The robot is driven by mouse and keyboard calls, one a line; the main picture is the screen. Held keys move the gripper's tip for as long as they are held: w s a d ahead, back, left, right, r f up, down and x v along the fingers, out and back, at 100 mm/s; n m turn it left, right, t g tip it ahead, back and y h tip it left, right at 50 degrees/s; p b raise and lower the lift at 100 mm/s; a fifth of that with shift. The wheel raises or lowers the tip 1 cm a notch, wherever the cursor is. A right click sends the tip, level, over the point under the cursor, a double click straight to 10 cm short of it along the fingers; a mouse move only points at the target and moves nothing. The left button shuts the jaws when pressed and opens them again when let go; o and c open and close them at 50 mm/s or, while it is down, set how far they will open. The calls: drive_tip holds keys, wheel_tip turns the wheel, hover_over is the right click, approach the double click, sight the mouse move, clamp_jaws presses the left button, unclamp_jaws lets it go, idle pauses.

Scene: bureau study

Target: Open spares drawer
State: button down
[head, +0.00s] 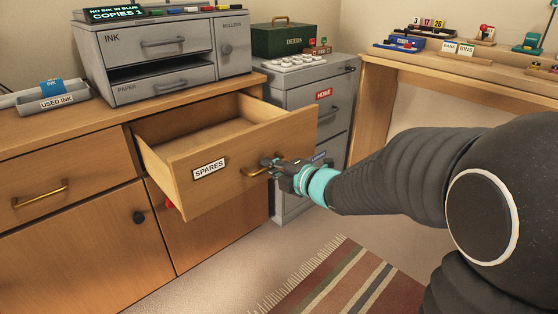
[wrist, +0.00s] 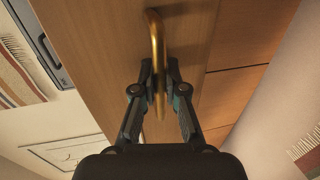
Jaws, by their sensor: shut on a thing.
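The spares drawer (head: 240,160) is a wooden drawer with a "SPARES" label (head: 209,169) on its front. It stands pulled well out of the wooden bureau, and the part of its inside that shows looks empty. Its brass handle (head: 252,172) is on the right of the drawer front. My gripper (head: 270,163) is at this handle, with its fingers shut around the bar. In the wrist view the brass handle (wrist: 155,40) runs between the two fingertips of my gripper (wrist: 159,90), against the wooden front.
A grey printer-like cabinet (head: 165,55) stands on the bureau top (head: 60,130). A closed drawer (head: 40,195) is to the left. A grey filing cabinet (head: 330,95) stands close behind on the right. A striped rug (head: 345,285) lies on the floor in front.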

drive_tip(key=shift+s+d, duration=0.25)
drive_tip(key=shift+s, duration=0.05)
drive_tip(key=c, duration=1.2)
unclamp_jaws()
drive_tip(key=v, duration=1.2)
